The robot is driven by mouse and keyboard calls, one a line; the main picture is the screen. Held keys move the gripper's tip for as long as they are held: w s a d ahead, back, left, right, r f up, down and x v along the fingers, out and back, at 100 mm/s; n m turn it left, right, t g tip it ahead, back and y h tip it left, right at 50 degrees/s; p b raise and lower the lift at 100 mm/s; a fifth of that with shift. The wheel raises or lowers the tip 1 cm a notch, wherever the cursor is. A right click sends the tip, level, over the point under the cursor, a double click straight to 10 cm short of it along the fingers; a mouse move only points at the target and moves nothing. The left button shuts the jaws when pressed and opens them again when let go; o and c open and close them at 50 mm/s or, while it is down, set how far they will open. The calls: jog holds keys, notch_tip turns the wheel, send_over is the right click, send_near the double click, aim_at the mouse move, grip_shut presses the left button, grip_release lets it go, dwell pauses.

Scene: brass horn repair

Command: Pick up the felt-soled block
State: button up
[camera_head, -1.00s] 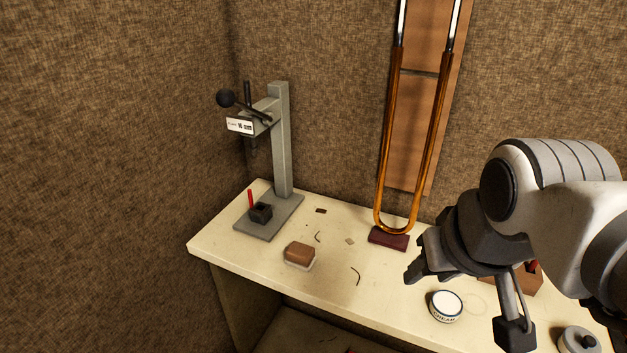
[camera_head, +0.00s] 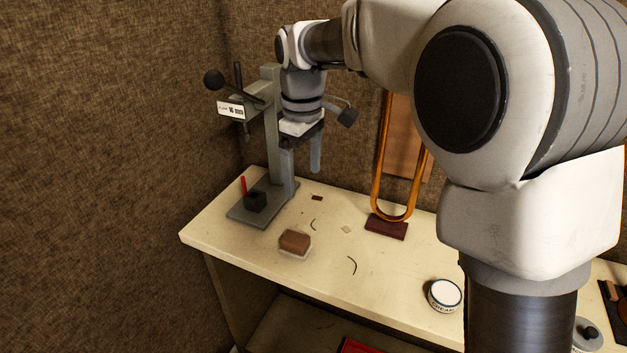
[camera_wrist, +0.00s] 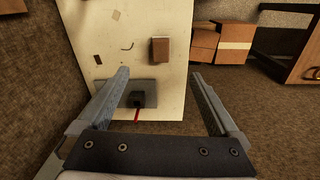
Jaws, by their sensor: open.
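The felt-soled block (camera_head: 295,241) is a brown block with a pale layer beneath it. It sits on the cream bench near its front edge, to the right of the press base. In the wrist view the block (camera_wrist: 161,50) lies beyond my fingertips, near the middle. My gripper (camera_head: 302,160) is open and empty, pointing down high above the bench beside the press column. In the wrist view both fingers of my gripper (camera_wrist: 158,76) are spread wide, with nothing between them.
A grey press (camera_head: 272,130) stands at the bench's left end, close to my gripper. A black block (camera_head: 256,201) with a red rod is on its base. A brass slide (camera_head: 378,190) stands behind, on a maroon block (camera_head: 386,227). A cream tin (camera_head: 444,295) is further right.

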notch_tip(320, 180, down, 3)
jog(key=w+a+n, duration=0.1)
jog(key=w+a, duration=0.1)
jog(key=a, duration=0.1)
jog(key=b, duration=0.2)
send_over(295, 238)
jog(key=shift+g, duration=0.3)
jog(key=f, duration=1.1)
jog(key=shift+w+a+f, duration=0.1)
jog(key=shift+a+f, duration=0.2)
jog(key=shift+f, duration=0.05)
jog(key=shift+d+f, duration=0.15)
jog(key=shift+f, duration=1.2)
jog(key=shift+d+f, duration=0.15)
jog(key=shift+f, duration=1.2)
jog(key=c, duration=1.5)
jog(key=shift+r, duration=0.2)
